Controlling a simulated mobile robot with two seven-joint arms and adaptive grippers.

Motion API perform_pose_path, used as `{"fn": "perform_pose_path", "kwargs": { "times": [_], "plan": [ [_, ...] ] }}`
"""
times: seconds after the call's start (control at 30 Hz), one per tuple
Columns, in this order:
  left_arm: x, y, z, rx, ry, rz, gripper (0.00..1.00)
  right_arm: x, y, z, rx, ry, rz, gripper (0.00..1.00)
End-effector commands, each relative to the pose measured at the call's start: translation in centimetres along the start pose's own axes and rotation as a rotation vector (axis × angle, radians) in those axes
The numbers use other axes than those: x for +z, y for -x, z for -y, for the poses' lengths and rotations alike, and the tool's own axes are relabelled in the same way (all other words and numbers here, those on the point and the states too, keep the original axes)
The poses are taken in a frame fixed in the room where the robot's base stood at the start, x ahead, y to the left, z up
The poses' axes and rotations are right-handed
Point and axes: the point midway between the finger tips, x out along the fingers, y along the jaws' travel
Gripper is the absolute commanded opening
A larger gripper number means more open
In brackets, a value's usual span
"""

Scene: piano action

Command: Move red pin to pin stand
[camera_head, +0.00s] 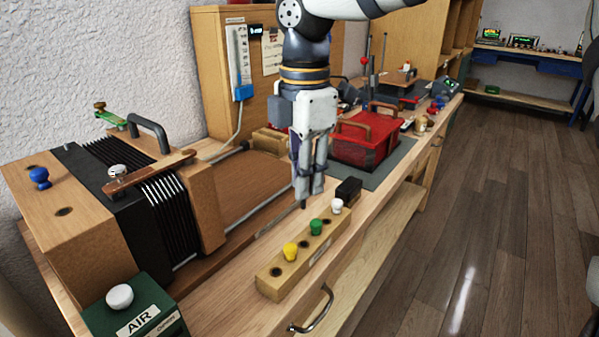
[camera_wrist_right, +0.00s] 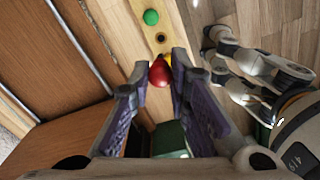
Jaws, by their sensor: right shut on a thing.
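The pin stand (camera_head: 297,274) is a long wooden block near the bench's front edge. It carries a yellow pin (camera_head: 290,251), a green pin (camera_head: 316,227) and a white pin (camera_head: 337,205), and has empty dark holes. My right gripper (camera_head: 308,192) points down above the back side of the stand. It is shut on the red pin (camera_wrist_right: 158,73), whose rounded red head shows between the fingertips in the wrist view. In the head view the fingers hide the head, and only a dark tip shows below them, apart from the stand. My left gripper is not in view.
A bellows unit (camera_head: 160,200) and a green AIR box (camera_head: 133,308) stand at the left. A small black block (camera_head: 348,189) sits by the stand's far end, with a red basket (camera_head: 366,142) beyond. A drawer handle (camera_head: 313,314) is below the front edge.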

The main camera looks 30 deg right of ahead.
Motion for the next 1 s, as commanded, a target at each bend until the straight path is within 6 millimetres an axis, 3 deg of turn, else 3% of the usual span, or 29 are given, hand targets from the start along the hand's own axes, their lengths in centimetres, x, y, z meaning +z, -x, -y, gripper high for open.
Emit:
{"fn": "perform_pose_path", "kwargs": {
  "times": [0.5, 1.0],
  "plan": [
    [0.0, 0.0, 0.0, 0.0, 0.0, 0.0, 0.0, 0.0, -6.4, 0.0, -0.002, -0.003, 0.0, 0.02],
    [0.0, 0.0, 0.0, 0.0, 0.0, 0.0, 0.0, 0.0, -7.3, 0.0, 0.0, -0.003, 0.0, 0.02]
  ]
}}
